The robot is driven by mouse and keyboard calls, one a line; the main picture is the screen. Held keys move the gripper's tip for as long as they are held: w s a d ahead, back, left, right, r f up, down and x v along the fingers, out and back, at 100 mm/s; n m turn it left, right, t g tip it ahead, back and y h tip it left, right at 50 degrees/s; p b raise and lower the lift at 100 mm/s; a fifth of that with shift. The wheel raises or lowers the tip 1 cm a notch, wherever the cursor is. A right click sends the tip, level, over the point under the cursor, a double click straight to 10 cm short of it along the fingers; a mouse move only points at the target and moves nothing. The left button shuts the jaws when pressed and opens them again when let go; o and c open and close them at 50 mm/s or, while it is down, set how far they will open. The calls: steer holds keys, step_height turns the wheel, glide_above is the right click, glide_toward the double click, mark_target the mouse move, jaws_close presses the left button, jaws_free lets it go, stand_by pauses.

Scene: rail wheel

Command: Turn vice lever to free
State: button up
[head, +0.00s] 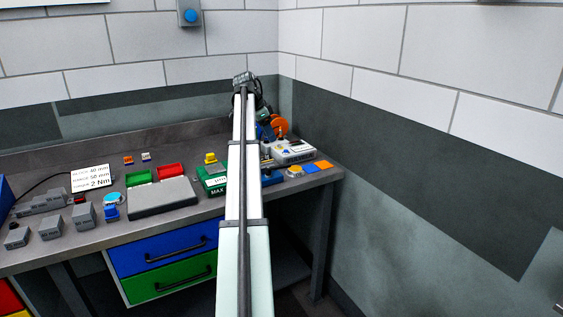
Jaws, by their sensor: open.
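My arm reaches away from the camera over the bench. My gripper (265,117) is at its far end near the back right corner, small and dark; it is open, but its fingers cannot be made out singly. Beside and below it are blue parts (262,132) and an orange round part (281,126), perhaps a wheel. They are partly covered by my arm. I cannot pick out the vice or its lever for certain. Whether the gripper touches anything there cannot be told.
The grey bench (70,253) holds several grey blocks (84,217), a white card (91,178), a grey plate (162,197), red and green trays, a green MAX box (211,181) and a pale device (294,152). Walls close off the back and right.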

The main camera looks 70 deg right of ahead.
mark_target(284, 165)
steer(key=x, duration=1.3)
steer(key=shift+d+f, duration=0.15)
steer(key=shift+f, duration=0.2)
steer(key=shift+c, duration=0.2)
jaws_close()
